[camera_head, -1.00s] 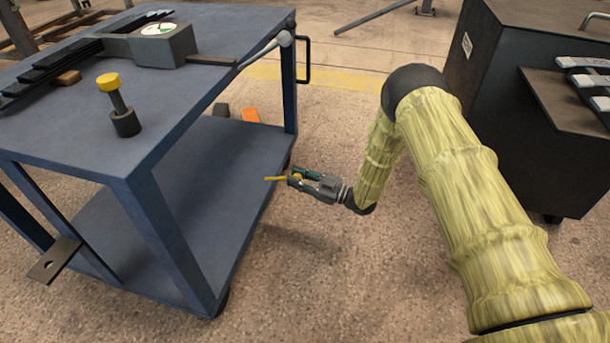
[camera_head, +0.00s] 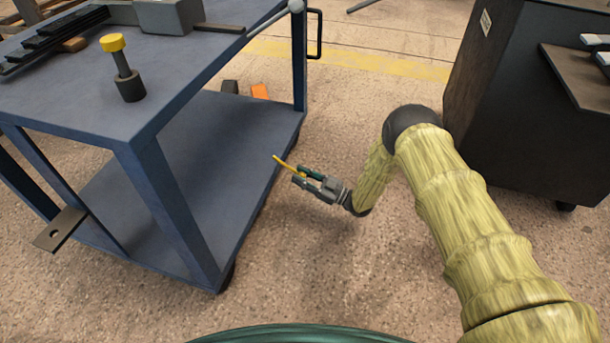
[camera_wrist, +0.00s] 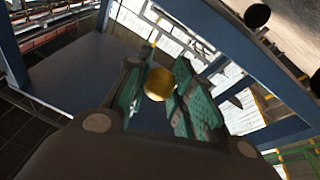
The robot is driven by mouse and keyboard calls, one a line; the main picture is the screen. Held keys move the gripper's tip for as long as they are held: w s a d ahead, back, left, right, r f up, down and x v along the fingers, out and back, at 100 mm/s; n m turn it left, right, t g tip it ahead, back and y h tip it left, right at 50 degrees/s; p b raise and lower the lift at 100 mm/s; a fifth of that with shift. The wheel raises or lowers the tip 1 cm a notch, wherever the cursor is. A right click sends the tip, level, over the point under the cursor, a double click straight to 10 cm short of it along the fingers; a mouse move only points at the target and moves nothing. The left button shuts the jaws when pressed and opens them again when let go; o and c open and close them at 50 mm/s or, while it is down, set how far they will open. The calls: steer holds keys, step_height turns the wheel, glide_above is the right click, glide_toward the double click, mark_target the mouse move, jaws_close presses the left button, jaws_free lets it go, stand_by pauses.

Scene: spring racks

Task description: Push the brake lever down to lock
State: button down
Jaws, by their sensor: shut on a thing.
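My gripper (camera_head: 307,180) is shut on a thin yellow rod (camera_head: 283,164) that points up and left, out past the fingertips. In the wrist view a rounded yellow piece (camera_wrist: 159,84) sits between green finger pads. My gripper is low, right of the blue cart (camera_head: 140,240) and apart from it. No part is clearly a brake lever. A flat plate with a hole (camera_head: 60,229) sticks out at the cart's lower left. A small orange piece (camera_head: 260,91) shows behind the lower shelf, near a dark block. The cart's wheels are mostly hidden.
A yellow-topped post (camera_head: 120,66) stands on the cart top, with a grey box (camera_head: 172,16) behind it. A dark cabinet (camera_head: 520,110) stands at the right. The floor between cart and cabinet is clear apart from my arm.

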steer(key=shift+a+f+y+b, duration=0.6)
steer(key=shift+f+y+b, duration=0.2)
steer(key=shift+f, duration=0.05)
steer(key=shift+w+t, duration=0.1)
steer(key=shift+t, duration=0.2)
steer(key=c, duration=1.2)
jaws_free()
steer(key=shift+r, duration=0.1)
steer(key=v, duration=1.2)
steer(key=shift+m, duration=0.3)
